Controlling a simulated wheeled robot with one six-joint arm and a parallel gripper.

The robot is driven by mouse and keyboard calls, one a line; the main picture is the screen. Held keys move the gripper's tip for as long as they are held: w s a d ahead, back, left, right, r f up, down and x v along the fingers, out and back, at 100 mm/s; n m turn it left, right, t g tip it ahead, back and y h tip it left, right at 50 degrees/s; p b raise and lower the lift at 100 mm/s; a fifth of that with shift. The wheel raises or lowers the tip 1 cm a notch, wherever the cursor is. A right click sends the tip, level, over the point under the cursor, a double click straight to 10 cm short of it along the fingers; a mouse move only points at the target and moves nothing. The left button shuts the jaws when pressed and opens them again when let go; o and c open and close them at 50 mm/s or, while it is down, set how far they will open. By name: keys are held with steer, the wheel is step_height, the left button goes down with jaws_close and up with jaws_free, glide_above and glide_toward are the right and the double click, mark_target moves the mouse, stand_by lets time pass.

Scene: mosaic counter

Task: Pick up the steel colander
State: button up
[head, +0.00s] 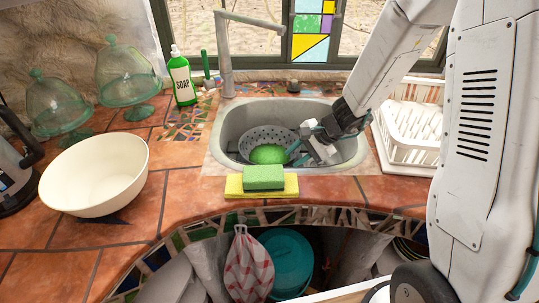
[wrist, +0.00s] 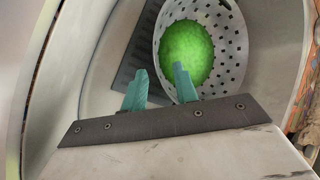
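The steel colander (head: 262,132) sits in the sink, a grey bowl with dark holes. A round, rough green thing (head: 268,154) lies inside it. In the wrist view the colander (wrist: 232,45) fills the upper middle, with the green thing (wrist: 186,52) in it. My gripper (head: 298,152) is at the colander's right side in the head view. In the wrist view its teal fingers (wrist: 160,70) are apart and empty. One finger overlaps the colander's inside and the other lies outside its rim. I cannot tell whether the fingertips are below the rim or touching it.
The sink (head: 230,121) walls surround the colander and gripper closely. A tall faucet (head: 225,60) stands behind, a white dish rack (head: 410,135) on the right. Sponges (head: 262,180) lie on the front edge. A cream bowl (head: 95,178) and soap bottle (head: 182,80) stand left.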

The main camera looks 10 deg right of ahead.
steer(key=x, duration=0.6)
steer(key=shift+s+f, duration=0.1)
jaws_close()
stand_by(1.2)
